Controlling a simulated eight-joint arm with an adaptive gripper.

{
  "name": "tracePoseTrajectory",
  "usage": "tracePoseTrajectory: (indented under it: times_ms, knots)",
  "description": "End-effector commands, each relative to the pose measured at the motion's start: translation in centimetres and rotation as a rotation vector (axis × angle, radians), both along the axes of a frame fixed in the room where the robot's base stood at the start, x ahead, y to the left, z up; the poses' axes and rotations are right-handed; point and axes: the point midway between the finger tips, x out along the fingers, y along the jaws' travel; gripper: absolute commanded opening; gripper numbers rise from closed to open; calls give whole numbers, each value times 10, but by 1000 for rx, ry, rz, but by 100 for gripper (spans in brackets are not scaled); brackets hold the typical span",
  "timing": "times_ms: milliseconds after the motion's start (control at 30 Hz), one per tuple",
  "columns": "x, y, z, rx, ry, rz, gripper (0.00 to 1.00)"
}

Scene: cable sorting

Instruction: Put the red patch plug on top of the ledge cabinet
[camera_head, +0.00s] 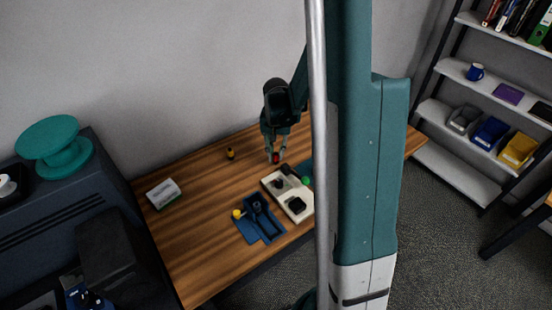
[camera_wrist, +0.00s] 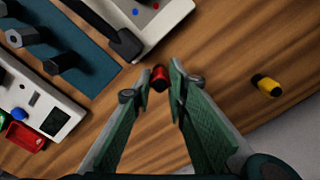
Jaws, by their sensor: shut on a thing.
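The red patch plug (camera_wrist: 160,78) is a small red and dark cylinder between my gripper's fingertips (camera_wrist: 154,84) in the wrist view. In the head view, my gripper (camera_head: 276,154) points down over the wooden table, and the red plug (camera_head: 276,159) shows at its tips. My gripper is shut on the plug. I cannot tell whether the plug touches the table. A dark grey cabinet (camera_head: 40,225) stands at the left of the head view, likely the ledge cabinet. A teal spool (camera_head: 55,150) stands on its top.
A yellow-and-black plug (camera_wrist: 267,85) lies apart on the table (camera_head: 190,228). A cream tray (camera_head: 270,184) with black items and a blue mat (camera_head: 250,233) with tools lie near my gripper. A white box (camera_head: 163,194) sits at the table's left end. Shelves stand at right.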

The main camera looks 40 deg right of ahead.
Motion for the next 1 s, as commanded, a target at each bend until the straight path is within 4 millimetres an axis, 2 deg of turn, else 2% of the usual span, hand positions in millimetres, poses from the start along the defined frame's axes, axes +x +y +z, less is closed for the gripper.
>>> tracePoseTrajectory:
  times_ms: [300, 833, 867, 933, 1000]
  knots:
    - [0, 0, -27, 0, 0, 0, 4]
    - [0, 0, -33, 0, 0, 0, 4]
    - [0, 0, -32, 0, 0, 0, 20]
    - [0, 0, -31, 0, 0, 0, 30]
    - [0, 0, -31, 0, 0, 0, 31]
